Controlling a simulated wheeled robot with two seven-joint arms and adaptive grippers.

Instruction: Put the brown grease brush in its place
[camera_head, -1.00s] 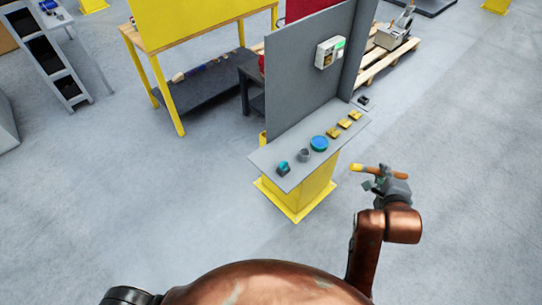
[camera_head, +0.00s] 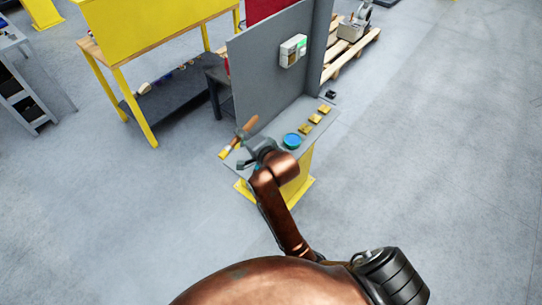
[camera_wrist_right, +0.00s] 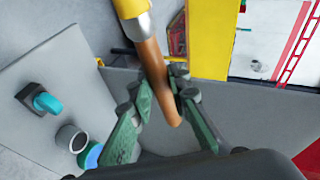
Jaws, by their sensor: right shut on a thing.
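The grease brush has a brown handle and a yellow-and-silver front end (camera_head: 245,127). My right gripper (camera_head: 246,146) is shut on it and holds it above the left end of the narrow grey shelf (camera_head: 318,125). In the right wrist view the brush (camera_wrist_right: 152,62) lies between the green fingers (camera_wrist_right: 158,98), with its yellow end at the top edge. A small grey cup (camera_wrist_right: 70,138) stands open on the shelf, below and left of the brush in that view. In the head view my gripper and arm hide the cup. My left gripper is not in view.
On the shelf are a blue round tin (camera_head: 292,140), several yellow blocks (camera_head: 314,118) and a dark block with a teal top (camera_wrist_right: 42,102). A tall grey panel (camera_head: 265,75) rises behind the shelf. A yellow-framed bench (camera_head: 150,45) stands at left.

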